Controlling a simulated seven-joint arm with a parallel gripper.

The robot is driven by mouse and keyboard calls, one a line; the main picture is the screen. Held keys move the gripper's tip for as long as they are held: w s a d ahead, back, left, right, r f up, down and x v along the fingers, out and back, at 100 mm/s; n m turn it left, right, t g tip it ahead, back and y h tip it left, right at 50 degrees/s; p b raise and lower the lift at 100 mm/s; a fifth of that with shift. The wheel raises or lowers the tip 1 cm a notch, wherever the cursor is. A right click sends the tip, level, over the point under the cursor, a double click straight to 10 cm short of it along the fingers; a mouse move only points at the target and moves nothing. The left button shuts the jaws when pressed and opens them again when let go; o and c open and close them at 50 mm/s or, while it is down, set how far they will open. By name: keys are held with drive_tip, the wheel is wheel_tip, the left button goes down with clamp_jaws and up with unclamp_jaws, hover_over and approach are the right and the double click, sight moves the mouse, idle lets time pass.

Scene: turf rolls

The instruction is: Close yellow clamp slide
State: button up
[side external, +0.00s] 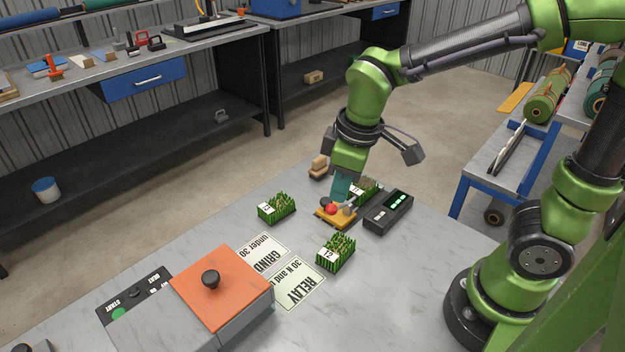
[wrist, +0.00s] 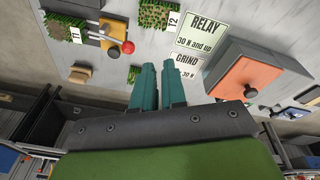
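The yellow clamp (side external: 322,222) lies on the grey table, with a red ball knob (side external: 331,209) and grey metal parts on it. In the wrist view the yellow clamp (wrist: 108,44) is at upper left, with its red knob (wrist: 128,47) and lever rods; turf T1 (wrist: 65,27) is beside it. My gripper (side external: 340,200) points down with its teal fingers just behind or above the clamp in the side view; contact cannot be told. In the wrist view my gripper (wrist: 160,68) has a narrow gap between its fingers and nothing in it, apart from the clamp.
Other turf pieces (side external: 276,208) (side external: 335,252) stand nearby. A dark box with a green display (side external: 388,211) is right of the clamp. A tan block (side external: 318,166) is behind. RELAY (side external: 297,284) and GRIND (side external: 262,252) cards and an orange-lidded box (side external: 220,285) lie nearer.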

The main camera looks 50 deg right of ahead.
drive_tip(key=w+a+f+n+h, duration=0.1)
drive_tip(key=n, duration=0.2)
drive_tip(key=w+a+f+n+g+h, duration=0.1)
drive_tip(key=w+f+n, duration=0.1)
drive_tip(key=n, duration=0.2)
drive_tip(key=w+a+f+n+h, duration=0.1)
drive_tip(key=w+f+n, duration=0.1)
drive_tip(key=n, duration=0.1)
drive_tip(key=shift+w+a+f, duration=0.1)
clamp_jaws()
drive_tip(key=w+d+f+n, duration=0.1)
drive_tip(key=f+n, duration=0.1)
drive_tip(key=w+d+f+n+h, duration=0.1)
drive_tip(key=d+f+n, duration=0.1)
drive_tip(key=f, duration=0.1)
drive_tip(key=w+d+f+n, duration=0.1)
drive_tip(key=f, duration=0.2)
drive_tip(key=shift+d+f+n, duration=0.2)
drive_tip(key=shift+d+n, duration=0.05)
drive_tip(key=shift+n, duration=0.15)
drive_tip(key=shift+w+d, duration=0.2)
drive_tip(key=shift+d, duration=0.45)
drive_tip(key=shift+w+d, duration=0.15)
drive_tip(key=shift+d, duration=0.45)
drive_tip(key=shift+w+d, duration=0.2)
drive_tip(key=shift+d, duration=0.5)
drive_tip(key=shift+r, duration=0.1)
drive_tip(key=shift+d, duration=2.25)
